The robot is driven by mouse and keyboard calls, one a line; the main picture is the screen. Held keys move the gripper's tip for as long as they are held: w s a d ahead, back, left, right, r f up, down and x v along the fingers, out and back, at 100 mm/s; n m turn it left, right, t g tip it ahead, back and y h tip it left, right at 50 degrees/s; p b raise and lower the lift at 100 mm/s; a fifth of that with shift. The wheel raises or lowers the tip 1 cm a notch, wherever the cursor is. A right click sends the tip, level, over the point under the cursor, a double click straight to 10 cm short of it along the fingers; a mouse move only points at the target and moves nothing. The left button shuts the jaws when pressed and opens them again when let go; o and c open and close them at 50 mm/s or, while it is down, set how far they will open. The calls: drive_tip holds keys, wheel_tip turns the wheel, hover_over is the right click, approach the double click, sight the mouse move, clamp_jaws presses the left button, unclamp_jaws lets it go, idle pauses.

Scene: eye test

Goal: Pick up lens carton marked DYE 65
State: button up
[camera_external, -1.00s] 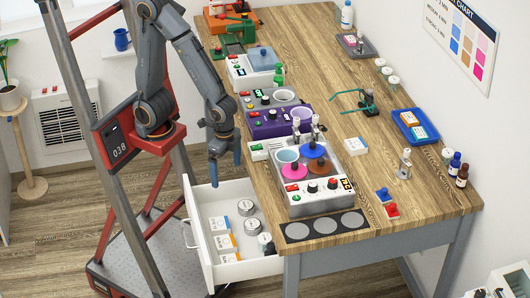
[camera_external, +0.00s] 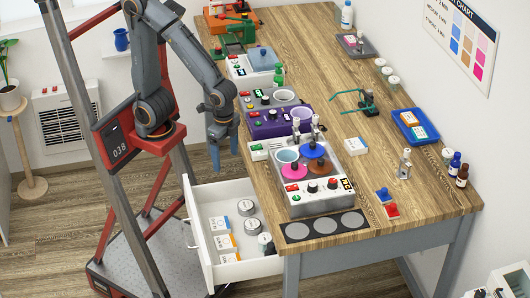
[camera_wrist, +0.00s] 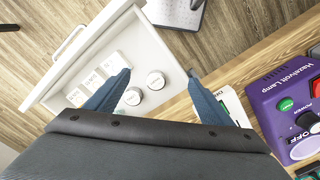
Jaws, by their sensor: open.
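Several small white cartons with coloured bands, among them a blue-banded carton (camera_external: 219,224) and an orange-banded carton (camera_external: 225,242), lie in a row in the open white drawer (camera_external: 194,222). The row also shows in the wrist view, with one carton (camera_wrist: 94,81) in its middle; its near end is close to my left finger. The print is too small to tell which reads DYE 65. Another white carton (camera_external: 355,146) lies on the table, and more cartons (camera_external: 416,132) lie in a blue tray. My gripper (camera_external: 224,155) is open and empty, above and behind the drawer. Its spread fingers (camera_wrist: 160,74) show in the wrist view.
Round lidded tins (camera_external: 246,207) share the drawer with the cartons. The wooden table (camera_external: 320,70) carries a purple lamp unit (camera_external: 265,126) near its left edge, beside my gripper. A grey device with coloured discs (camera_external: 314,199) stands above the drawer.

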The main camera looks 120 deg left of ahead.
wheel_tip(320, 180, up, 11)
drive_tip(key=w+a+r+m+p, duration=0.15)
drive_tip(key=w+a+r, duration=0.25)
drive_tip(key=w, duration=0.6)
drive_tip(key=m+p, duration=0.3)
drive_tip(key=m, duration=0.4)
hover_over(356, 143)
drive_tip(key=f, duration=0.8)
drive_tip(key=shift+w+d+f, duration=0.15)
drive_tip(key=shift+w+f, duration=0.25)
drive_tip(key=shift+s+f+p, duration=0.2)
drive_tip(key=shift+f+p, duration=0.5)
drive_tip(key=shift+f, duration=1.35)
drive_tip(key=shift+s+f+p, duration=0.15)
drive_tip(key=shift+f+p, duration=0.55)
drive_tip(key=shift+f, duration=1.35)
drive_tip(key=c, duration=1.2)
